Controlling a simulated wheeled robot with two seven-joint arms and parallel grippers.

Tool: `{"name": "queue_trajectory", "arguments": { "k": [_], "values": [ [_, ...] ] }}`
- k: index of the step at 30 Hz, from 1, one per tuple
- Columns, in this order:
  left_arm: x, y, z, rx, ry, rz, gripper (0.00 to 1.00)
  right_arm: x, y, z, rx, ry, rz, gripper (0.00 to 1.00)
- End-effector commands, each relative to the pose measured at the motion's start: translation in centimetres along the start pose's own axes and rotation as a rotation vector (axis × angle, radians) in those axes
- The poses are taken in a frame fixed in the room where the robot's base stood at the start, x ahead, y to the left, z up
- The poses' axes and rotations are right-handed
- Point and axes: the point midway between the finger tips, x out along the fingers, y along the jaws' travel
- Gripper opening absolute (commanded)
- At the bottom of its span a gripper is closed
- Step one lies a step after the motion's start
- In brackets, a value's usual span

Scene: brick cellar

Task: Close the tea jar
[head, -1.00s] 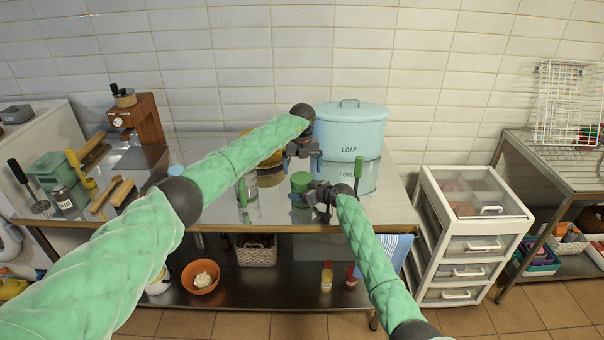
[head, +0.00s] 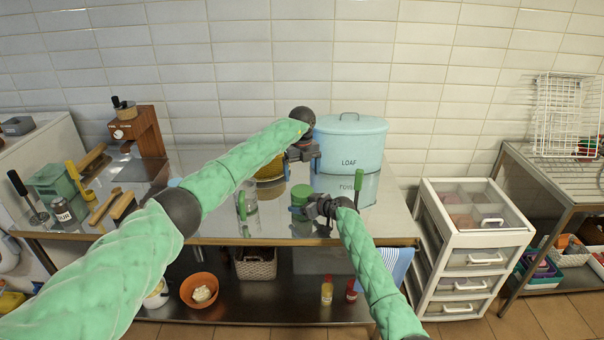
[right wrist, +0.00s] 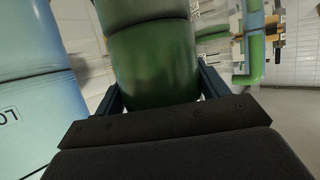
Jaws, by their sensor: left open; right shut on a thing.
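The tea jar (head: 301,226) stands on the steel table in front of the light blue bread bin. A green lid-like top (head: 300,192) shows on it; I cannot tell whether this is fully seated. My right gripper (head: 312,208) is shut on the jar from its right side. In the right wrist view, the jar's green, rounded side (right wrist: 152,65) fills the space between the two dark fingers. My left gripper (head: 306,151) is open and empty, behind and above the jar, near the bin's left side.
The bread bin (head: 346,148) marked LOAF stands close behind the jar. A glass vessel with a green handle (head: 242,206) stands left of the jar. An amber container (head: 270,172) is behind it. A white drawer unit (head: 475,230) stands right of the table.

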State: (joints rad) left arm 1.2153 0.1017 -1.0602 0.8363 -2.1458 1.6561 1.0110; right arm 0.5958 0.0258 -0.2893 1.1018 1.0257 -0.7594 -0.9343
Motion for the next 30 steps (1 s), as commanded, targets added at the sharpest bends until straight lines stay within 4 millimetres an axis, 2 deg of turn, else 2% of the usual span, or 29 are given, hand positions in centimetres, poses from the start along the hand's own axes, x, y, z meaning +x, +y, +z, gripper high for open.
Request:
{"name": "queue_trajectory", "arguments": {
  "k": [5, 11, 24, 30],
  "values": [
    [0.1, 0.0, 0.0, 0.001, 0.0, 0.0, 0.93, 0.0, 0.0, 0.1, 0.0, -0.001, 0.0, 0.1],
    [1.2, 0.0, 0.0, 0.001, 0.001, 0.001, 0.93, 0.0, 0.0, 0.1, 0.0, -0.001, 0.0, 0.1],
    [6.9, 0.0, 0.0, 0.001, 0.002, 0.001, 0.93, 0.0, 0.0, 0.1, 0.0, -0.001, 0.0, 0.1],
    [8.0, 0.0, 0.0, 0.001, -0.001, 0.0, 0.93, 0.0, 0.0, 0.0, 0.0, -0.001, 0.0, 0.1]
  ]
}}
